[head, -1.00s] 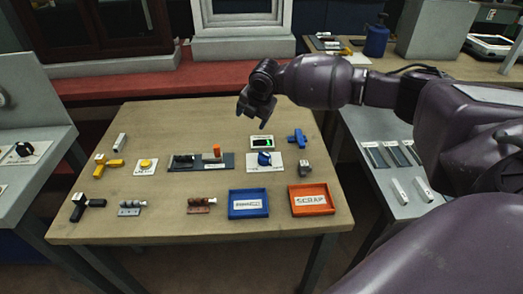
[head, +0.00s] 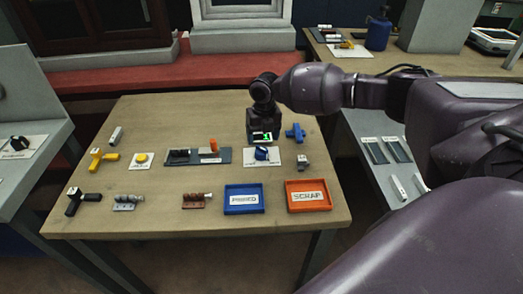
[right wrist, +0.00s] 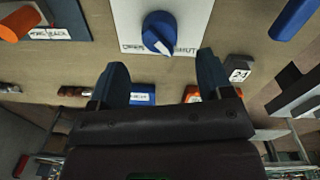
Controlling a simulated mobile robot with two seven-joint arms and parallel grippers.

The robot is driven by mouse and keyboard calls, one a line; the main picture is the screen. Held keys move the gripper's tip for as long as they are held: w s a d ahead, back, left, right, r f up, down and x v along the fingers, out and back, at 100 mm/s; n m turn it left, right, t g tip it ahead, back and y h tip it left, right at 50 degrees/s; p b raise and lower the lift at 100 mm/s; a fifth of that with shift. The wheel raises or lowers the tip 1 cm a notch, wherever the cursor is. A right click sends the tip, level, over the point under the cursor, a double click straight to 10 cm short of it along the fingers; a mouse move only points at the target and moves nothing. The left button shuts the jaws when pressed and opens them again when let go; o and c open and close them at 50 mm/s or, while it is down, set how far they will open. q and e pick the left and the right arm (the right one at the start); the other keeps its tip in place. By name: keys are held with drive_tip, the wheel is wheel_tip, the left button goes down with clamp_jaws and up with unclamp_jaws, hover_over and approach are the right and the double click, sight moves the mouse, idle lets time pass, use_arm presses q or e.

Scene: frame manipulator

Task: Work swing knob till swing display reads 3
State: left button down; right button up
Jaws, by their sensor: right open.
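The blue knob (head: 262,153) sits on a white plate near the right of the wooden table. Its white pointer mark shows in the right wrist view on the knob (right wrist: 160,33), tilted to the lower right. The small display (head: 264,136) just behind the knob shows a green figure, too small for me to read surely. My right gripper (head: 262,128) is low over the table at the display and knob. In the right wrist view its two fingers (right wrist: 161,62) are apart and empty, with the knob ahead, between their lines. My left gripper is out of view.
A blue T-handle (head: 296,133) and a small grey block (head: 302,162) lie right of the knob. A dark panel with an orange lever (head: 213,145) is to the left. A blue tray (head: 244,210) and an orange tray (head: 309,209) stand in front.

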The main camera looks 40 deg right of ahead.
sight(262, 148)
wheel_tip(262, 148, down, 4)
drive_tip(key=shift+a+f, duration=0.1)
drive_tip(key=shift+f, duration=1)
drive_tip(key=shift+c, duration=0.3)
drive_tip(key=c, duration=0.9)
drive_tip(key=shift+o, duration=0.2)
